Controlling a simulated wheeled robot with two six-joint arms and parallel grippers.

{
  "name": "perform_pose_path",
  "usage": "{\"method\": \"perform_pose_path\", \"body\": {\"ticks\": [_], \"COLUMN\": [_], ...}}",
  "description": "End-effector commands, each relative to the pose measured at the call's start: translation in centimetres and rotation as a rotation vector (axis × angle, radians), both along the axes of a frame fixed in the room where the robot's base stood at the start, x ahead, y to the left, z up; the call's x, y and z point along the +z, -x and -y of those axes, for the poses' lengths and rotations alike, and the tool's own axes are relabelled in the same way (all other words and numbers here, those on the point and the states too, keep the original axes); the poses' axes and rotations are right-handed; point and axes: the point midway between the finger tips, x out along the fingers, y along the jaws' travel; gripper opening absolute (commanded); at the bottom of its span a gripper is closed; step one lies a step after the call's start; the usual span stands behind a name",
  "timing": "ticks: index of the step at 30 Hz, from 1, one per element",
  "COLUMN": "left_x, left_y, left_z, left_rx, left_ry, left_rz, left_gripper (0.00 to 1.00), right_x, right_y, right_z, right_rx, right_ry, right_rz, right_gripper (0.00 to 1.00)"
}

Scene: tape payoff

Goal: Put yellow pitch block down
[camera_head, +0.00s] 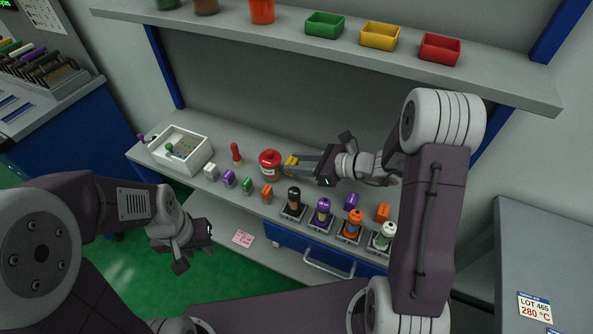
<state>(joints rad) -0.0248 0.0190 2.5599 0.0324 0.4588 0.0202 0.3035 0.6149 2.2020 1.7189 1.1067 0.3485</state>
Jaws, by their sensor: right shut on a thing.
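The yellow pitch block (290,163) is a small block between the fingertips of my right gripper (298,165). My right gripper is shut on it, over the bench just right of a red jar (269,158). I cannot tell whether the block touches the bench. My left gripper (207,231) hangs in front of the bench, well away from the block.
White (211,171), purple (229,178), green (247,185) and orange (267,192) blocks line the bench front (225,205). Several bottles, including a black one (294,199), stand to the right. A white tray (205,158) sits left. A shelf (290,33) overhangs the back.

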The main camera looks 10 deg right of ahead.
Motion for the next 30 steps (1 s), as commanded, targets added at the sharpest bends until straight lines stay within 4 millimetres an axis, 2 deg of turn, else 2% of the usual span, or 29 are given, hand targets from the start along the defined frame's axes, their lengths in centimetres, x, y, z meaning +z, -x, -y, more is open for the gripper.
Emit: {"method": "perform_pose_path", "body": {"ticks": [1, 4, 14, 15, 17, 18, 28, 30], "left_x": [-0.5, -0.9, -1.1, -1.2, -1.0, -1.0, -0.5, -0.6], "left_y": [0.0, 0.0, 0.0, 0.0, 0.0, 0.0, 0.0, 0.0], "left_z": [0.0, 0.0, 0.0, 0.0, 0.0, 0.0, 0.0, 0.0], "left_rx": [0.000, 0.000, 0.000, 0.000, 0.000, 0.000, 0.000, 0.000], "left_ry": [0.000, 0.000, 0.000, 0.000, 0.000, 0.000, 0.000, 0.000], "left_rz": [0.000, 0.000, 0.000, 0.000, 0.000, 0.000, 0.000, 0.000], "left_gripper": [0.36, 0.36, 0.36, 0.36, 0.36, 0.36, 0.36, 0.36], "right_x": [-1.2, -2.9, -3.3, -3.4, -3.3, -3.3, -2.7, -2.5], "right_y": [0.1, 0.0, 0.0, 0.0, 0.0, 0.0, 0.0, 0.4], "right_z": [0.0, 0.0, 0.0, 0.0, 0.0, 0.0, 0.0, 0.7], "right_rx": [0.000, -0.001, 0.001, 0.001, 0.001, 0.001, 0.001, -0.003], "right_ry": [-0.002, -0.002, 0.000, 0.001, 0.001, 0.001, 0.001, 0.001], "right_rz": [-0.004, -0.003, 0.000, -0.001, -0.001, -0.001, -0.001, 0.000], "right_gripper": [0.00, 0.00, 0.00, 0.39, 0.55, 0.58, 0.58, 0.58]}}
